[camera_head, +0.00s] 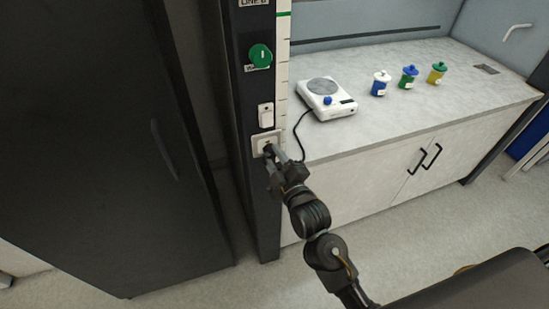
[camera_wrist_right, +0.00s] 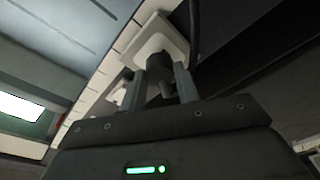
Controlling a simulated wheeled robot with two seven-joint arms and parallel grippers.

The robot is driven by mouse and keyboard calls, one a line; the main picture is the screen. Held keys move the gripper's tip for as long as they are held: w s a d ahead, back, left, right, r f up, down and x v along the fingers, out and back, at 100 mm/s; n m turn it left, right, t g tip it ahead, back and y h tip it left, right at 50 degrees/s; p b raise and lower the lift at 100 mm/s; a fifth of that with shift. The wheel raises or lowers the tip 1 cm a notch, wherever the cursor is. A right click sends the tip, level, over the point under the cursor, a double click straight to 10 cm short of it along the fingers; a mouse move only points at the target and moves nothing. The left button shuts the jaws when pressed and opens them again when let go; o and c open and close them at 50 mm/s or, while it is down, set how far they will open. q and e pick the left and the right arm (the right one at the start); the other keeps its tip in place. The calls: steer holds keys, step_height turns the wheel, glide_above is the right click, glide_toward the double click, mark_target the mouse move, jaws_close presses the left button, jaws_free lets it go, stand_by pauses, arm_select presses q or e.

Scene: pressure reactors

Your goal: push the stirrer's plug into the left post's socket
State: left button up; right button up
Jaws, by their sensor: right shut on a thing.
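The white stirrer (camera_head: 326,99) with a grey round plate and blue knob stands on the counter. Its black cord (camera_head: 297,132) hangs over the counter edge towards the post. The left post (camera_head: 262,190) is dark and carries a white socket (camera_head: 264,142). My right gripper (camera_head: 271,158) is at this socket. In the right wrist view its two fingers (camera_wrist_right: 156,92) are shut on the dark plug (camera_wrist_right: 158,68), which is in front of the white socket plate (camera_wrist_right: 158,38). The plug's front meets or nearly meets the plate; I cannot tell how deep it sits. My left gripper is not in view.
A white switch (camera_head: 265,115) and a green knob (camera_head: 260,55) are on the post above the socket. Several lidded jars, blue (camera_head: 380,84), blue-green (camera_head: 408,77) and yellow (camera_head: 437,73), stand on the counter. A large dark cabinet (camera_head: 110,150) fills the left.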

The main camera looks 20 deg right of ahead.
steer(key=shift+p, duration=0.9)
stand_by(1.4)
steer(key=shift+w, duration=0.55)
stand_by(0.3)
steer(key=o, duration=1)
steer(key=shift+s+f, duration=0.15)
steer(key=shift+s, duration=0.2)
steer(key=shift+s+d+f+b, duration=0.1)
steer(key=shift+s+d+b, duration=0.3)
steer(key=shift+s, duration=1.25)
steer(key=shift+s+d+f+b, duration=0.15)
steer(key=shift+s+b, duration=0.3)
steer(key=shift+s, duration=1.25)
steer(key=shift+s+d+f+b, duration=0.1)
steer(key=shift+s+d+b, duration=0.3)
steer(key=shift+s, duration=1.25)
steer(key=shift+a, duration=0.1)
